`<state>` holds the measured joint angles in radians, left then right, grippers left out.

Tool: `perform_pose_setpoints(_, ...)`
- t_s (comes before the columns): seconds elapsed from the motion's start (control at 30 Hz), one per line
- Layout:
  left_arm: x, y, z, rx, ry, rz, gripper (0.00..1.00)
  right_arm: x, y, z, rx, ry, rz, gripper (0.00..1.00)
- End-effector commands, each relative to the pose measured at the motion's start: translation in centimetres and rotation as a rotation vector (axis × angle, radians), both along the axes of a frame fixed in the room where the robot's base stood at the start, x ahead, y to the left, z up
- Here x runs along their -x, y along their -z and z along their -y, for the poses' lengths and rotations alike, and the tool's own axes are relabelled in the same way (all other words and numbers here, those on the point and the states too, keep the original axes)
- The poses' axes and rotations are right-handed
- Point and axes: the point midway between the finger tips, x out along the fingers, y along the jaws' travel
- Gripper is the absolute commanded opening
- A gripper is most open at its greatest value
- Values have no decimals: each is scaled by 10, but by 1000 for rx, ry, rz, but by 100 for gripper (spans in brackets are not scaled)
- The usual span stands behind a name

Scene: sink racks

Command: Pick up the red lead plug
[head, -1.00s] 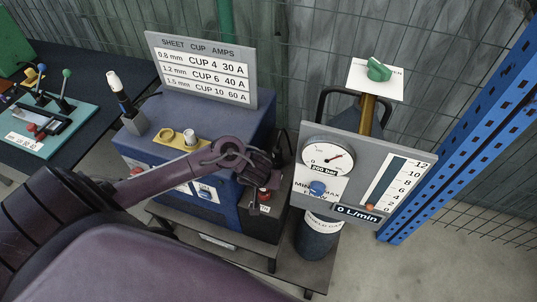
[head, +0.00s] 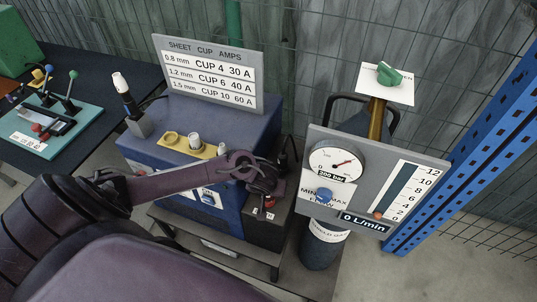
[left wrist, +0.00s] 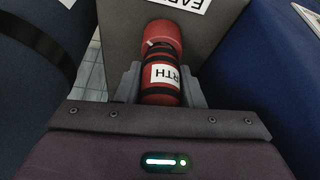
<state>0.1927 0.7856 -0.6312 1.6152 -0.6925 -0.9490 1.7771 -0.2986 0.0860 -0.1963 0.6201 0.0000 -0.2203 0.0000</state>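The red lead plug (left wrist: 161,97), with black bands and a white label of which "RTH" shows, is in the middle of the left wrist view. Its far end meets a red round part (left wrist: 160,35) in front of a grey panel. My left gripper (left wrist: 161,88) has one grey finger along each side of the plug, with no clear gap, and appears shut on it. My right gripper is not in view.
A gauge panel (head: 390,150) on a gas bottle (head: 322,250) stands close on the right. A sign with cup sizes (head: 210,75) stands behind the machine. A torch (head: 125,95) in a holder is at its left. A wire fence closes the back.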

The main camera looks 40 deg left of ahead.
Motion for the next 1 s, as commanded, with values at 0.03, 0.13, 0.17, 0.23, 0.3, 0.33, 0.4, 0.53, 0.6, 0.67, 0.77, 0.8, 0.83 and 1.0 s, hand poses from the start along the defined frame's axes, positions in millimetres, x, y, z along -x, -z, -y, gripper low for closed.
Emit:
perform_pose_setpoints(0.03, 0, 0, 0, 0, 0, 0, 28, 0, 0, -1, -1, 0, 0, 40)
perform_pose_setpoints(0.13, 0, 0, 0, 0, 0, 0, 15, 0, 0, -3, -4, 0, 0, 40)
perform_pose_setpoints(0.17, 0, 0, 0, 0, 0, 0, 11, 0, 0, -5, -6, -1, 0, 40)
perform_pose_setpoints(0.23, 0, 0, 0, 0, -1, 0, 4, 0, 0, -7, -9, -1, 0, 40)
perform_pose_setpoints(0.3, 0, 0, 0, 0, -1, 0, 4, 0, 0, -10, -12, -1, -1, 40)
perform_pose_setpoints(0.33, 0, 0, 0, 0, -1, 0, 4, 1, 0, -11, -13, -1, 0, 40)
perform_pose_setpoints(0.4, 0, 0, 0, 0, -1, 0, 4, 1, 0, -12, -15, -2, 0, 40)
perform_pose_setpoints(0.53, 0, -4, 0, 1, -1, 0, 4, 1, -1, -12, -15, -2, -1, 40)
perform_pose_setpoints(0.6, 0, -9, 1, 2, 1, 0, 4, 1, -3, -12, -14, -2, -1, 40)
perform_pose_setpoints(0.67, 0, -15, 1, 3, -1, 1, 4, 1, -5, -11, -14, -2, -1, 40)
perform_pose_setpoints(0.77, 0, -31, 1, 3, 0, 2, 4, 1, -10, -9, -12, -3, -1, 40)
perform_pose_setpoints(0.8, -1, -40, 1, 4, 0, 3, 4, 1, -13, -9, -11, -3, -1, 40)
perform_pose_setpoints(0.83, -1, -46, 2, 4, 0, 2, 4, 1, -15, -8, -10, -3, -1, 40)
perform_pose_setpoints(1.0, -1, -96, 2, 5, 0, 4, 4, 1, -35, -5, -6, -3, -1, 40)
